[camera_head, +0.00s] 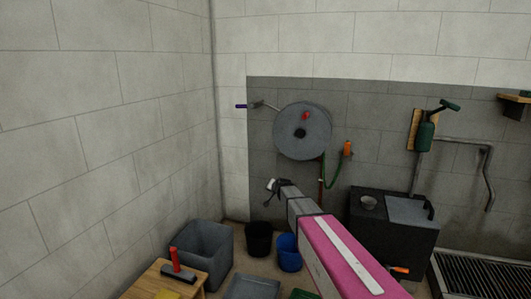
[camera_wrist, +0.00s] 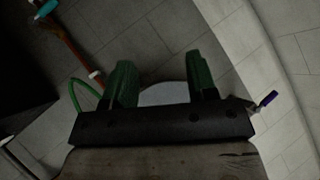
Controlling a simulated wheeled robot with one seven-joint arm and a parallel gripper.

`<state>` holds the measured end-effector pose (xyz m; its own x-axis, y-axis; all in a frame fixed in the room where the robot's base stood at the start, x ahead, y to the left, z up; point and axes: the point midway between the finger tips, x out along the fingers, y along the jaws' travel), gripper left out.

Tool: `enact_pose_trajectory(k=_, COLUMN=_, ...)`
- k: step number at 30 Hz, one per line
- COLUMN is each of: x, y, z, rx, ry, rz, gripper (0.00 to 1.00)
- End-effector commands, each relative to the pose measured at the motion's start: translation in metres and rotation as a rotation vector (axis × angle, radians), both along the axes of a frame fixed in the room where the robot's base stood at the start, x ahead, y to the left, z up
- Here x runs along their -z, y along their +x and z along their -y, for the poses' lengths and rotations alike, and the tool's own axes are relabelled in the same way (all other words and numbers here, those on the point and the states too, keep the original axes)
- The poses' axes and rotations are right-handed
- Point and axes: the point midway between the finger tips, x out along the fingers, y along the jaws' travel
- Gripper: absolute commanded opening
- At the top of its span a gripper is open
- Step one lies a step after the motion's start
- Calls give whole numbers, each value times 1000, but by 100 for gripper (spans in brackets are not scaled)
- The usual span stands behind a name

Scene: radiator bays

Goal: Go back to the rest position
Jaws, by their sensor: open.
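My gripper (camera_wrist: 161,75) is open in the wrist view, its two green fingers well apart with nothing held between them. Behind the fingers, part of a grey disc shows, which looks like the wall reel (camera_wrist: 165,93). In the head view my arm reaches out from the lower right, with my gripper (camera_head: 273,187) small and dark at its far end, below and left of the wall reel (camera_head: 302,131). The fingers are too small there to make out.
A grey bin (camera_head: 203,250), a black bucket (camera_head: 259,239) and a blue bucket (camera_head: 289,255) stand on the floor. A wooden table (camera_head: 150,285) is at lower left. A dark sink unit (camera_head: 385,235) stands right of my arm. A green hose (camera_head: 331,178) hangs below the reel.

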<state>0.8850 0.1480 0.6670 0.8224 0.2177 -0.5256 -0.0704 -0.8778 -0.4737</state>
Motion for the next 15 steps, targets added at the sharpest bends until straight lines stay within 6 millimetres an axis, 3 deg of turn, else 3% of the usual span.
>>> enact_pose_trajectory(k=1, x=13, y=-40, z=15, rx=-21, ry=-42, rz=-67, gripper=53)
enact_pose_trajectory(k=9, x=69, y=-194, z=77, rx=-141, ry=-243, rz=-425, gripper=53)
enact_pose_trajectory(k=15, x=89, y=-311, z=117, rx=-224, ry=-350, rz=-687, gripper=53)
